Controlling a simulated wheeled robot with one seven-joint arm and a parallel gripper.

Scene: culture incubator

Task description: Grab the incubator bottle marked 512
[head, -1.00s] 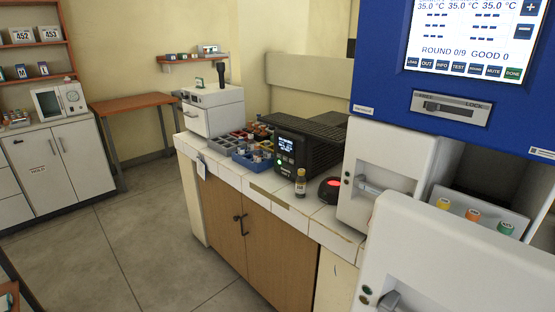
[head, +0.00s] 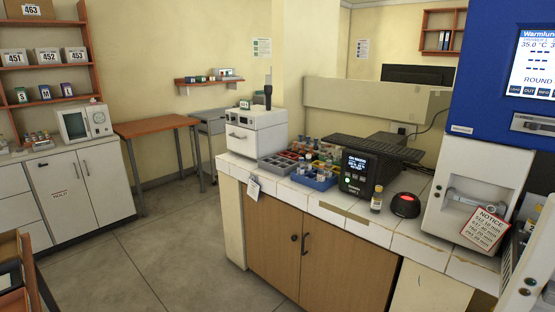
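The incubator, a blue-topped machine (head: 490,85) with a screen and white doors, stands at the right edge and is partly cut off. Its upper white door (head: 475,190) bears a handle and a hanging notice (head: 485,229). A second door edge (head: 535,255) shows at the lower right. The incubator's inside is out of view. A small amber bottle (head: 376,199) with a pale label stands upright on the tiled counter. Its mark is too small to read. No bottle marked 512 can be made out. My gripper is not in view.
A red-topped black puck (head: 405,205), a black device with a display (head: 362,172), a blue tray of vials (head: 315,180) and a white machine (head: 252,138) stand on the counter (head: 345,213). Open floor (head: 165,250) lies to the left. A shelf (head: 45,60) holds numbered boxes.

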